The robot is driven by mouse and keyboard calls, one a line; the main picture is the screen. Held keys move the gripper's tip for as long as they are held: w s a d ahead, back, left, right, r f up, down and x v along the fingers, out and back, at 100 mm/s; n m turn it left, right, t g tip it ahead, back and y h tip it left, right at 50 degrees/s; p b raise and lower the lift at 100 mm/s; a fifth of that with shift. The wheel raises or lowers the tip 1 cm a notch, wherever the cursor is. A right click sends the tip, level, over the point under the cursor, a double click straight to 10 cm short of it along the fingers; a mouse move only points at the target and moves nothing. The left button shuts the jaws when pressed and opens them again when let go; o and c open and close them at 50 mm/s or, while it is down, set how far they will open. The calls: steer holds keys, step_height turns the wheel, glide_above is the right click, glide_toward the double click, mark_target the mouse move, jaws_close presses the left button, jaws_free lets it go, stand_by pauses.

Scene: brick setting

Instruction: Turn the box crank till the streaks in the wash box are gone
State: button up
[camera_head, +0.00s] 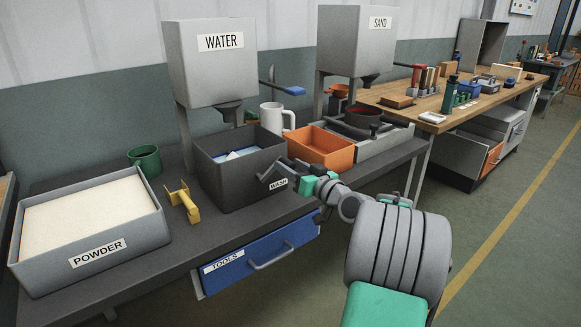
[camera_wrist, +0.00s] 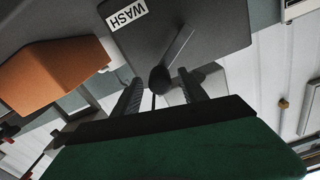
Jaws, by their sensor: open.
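The dark grey wash box (camera_head: 228,186) stands on the bench under the water tank, its WASH label facing front. Inside it some white and blue (camera_head: 241,153) shows; I cannot make out streaks. My gripper (camera_head: 270,172) is at the box's front right, partly hiding the crank in the head view. In the wrist view, the crank's flat grey arm (camera_wrist: 179,45) runs down to a dark round knob (camera_wrist: 160,79) against the box's face. My gripper's fingers (camera_wrist: 161,91) are open, one on each side of the knob. I cannot tell whether either finger touches it.
An orange bin (camera_head: 318,147) is close to the right of the box, and a white mug (camera_head: 276,117) is behind. A yellow tool (camera_head: 183,202) and the powder tray (camera_head: 146,248) lie left. A blue tools drawer (camera_head: 260,260) is below the bench top.

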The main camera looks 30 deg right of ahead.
steer(key=shift+w, duration=0.2)
steer(key=shift+c, duration=0.5)
jaws_close()
stand_by(0.8)
